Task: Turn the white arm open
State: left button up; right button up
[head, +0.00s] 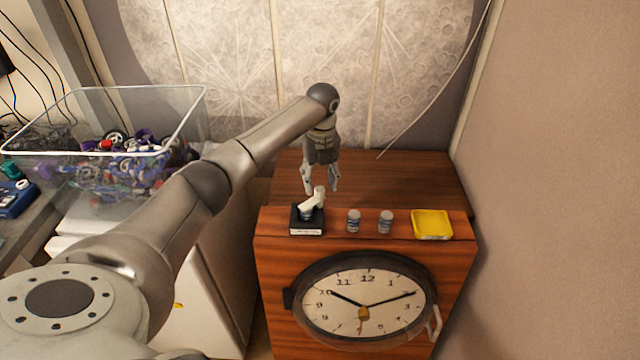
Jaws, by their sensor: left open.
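The white arm (314,200) is a short lever on a small black base (306,221) at the front left of the wooden cabinet's top. It slants up to the right. My left gripper (320,187) points down just above and behind the white arm, with its fingers apart and nothing between them. Whether a finger touches the white arm, I cannot tell. My right gripper is not in the head view.
Two small grey-blue cylinders (354,221) and a yellow tray (432,223) stand right of the base. The cabinet (270,270) has a round clock (365,300) on its front. A clear bin (180,135) of parts stands left. A wall closes the right side.

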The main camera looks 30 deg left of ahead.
aim_at(312, 202)
pick_arm(q)
jog(key=shift+f, duration=1.45)
jog(key=shift+c, duration=0.5)
grip_shut()
